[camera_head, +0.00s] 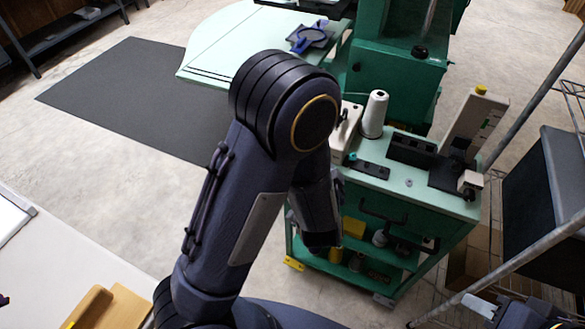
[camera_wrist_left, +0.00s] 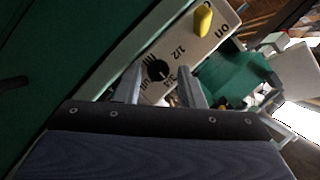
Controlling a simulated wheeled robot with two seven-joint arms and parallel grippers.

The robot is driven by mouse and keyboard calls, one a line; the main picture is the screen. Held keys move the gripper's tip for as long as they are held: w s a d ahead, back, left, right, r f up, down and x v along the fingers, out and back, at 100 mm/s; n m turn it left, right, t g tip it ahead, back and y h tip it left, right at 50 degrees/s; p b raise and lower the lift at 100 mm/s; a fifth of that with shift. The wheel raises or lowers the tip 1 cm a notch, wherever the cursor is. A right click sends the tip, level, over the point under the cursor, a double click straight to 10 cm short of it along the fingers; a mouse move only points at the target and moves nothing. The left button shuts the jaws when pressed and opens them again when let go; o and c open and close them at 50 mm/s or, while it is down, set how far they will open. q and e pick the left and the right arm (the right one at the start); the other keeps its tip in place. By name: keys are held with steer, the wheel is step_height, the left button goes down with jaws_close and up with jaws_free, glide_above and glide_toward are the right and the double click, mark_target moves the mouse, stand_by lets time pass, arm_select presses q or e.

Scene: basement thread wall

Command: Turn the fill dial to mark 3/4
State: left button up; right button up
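In the left wrist view, the fill dial is a round black knob (camera_wrist_left: 157,70) on a pale panel (camera_wrist_left: 208,45). The marks 1/2 and 3/4 are printed beside it, with dark tick marks around. A light spot shows on the knob, but which mark it points to is too small to tell. My left gripper (camera_wrist_left: 159,88) is open, its two grey fingers apart on either side of the dial's near side; contact is not visible. In the head view my left arm hides this gripper. My right gripper (camera_head: 484,306) is partly in view at the lower right; its opening is unclear.
A yellow switch (camera_wrist_left: 203,20) stands on the panel by the word ON. In the head view a green cart (camera_head: 425,200) carries a white thread cone (camera_head: 374,114), black blocks and an upright pale unit (camera_head: 474,122). A metal pole and dark rack stand at right.

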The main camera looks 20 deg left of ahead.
arm_select(q)
steer(key=shift+d+f, duration=0.1)
steer(key=shift+f, duration=0.05)
steer(key=s+a+r+n+g+h+p, duration=0.3)
steer(key=s+r, duration=0.6)
steer(key=s, duration=0.3)
steer(key=s+a+r+n+g+h+p, duration=0.3)
steer(key=s+r+n+g+h+p, duration=0.2)
steer(key=s+r, duration=0.4)
steer(key=shift+s+r+g+p, duration=0.4)
steer(key=shift+s+p, duration=0.1)
steer(key=shift+s, duration=1.05)
steer(key=shift+a, duration=0.1)
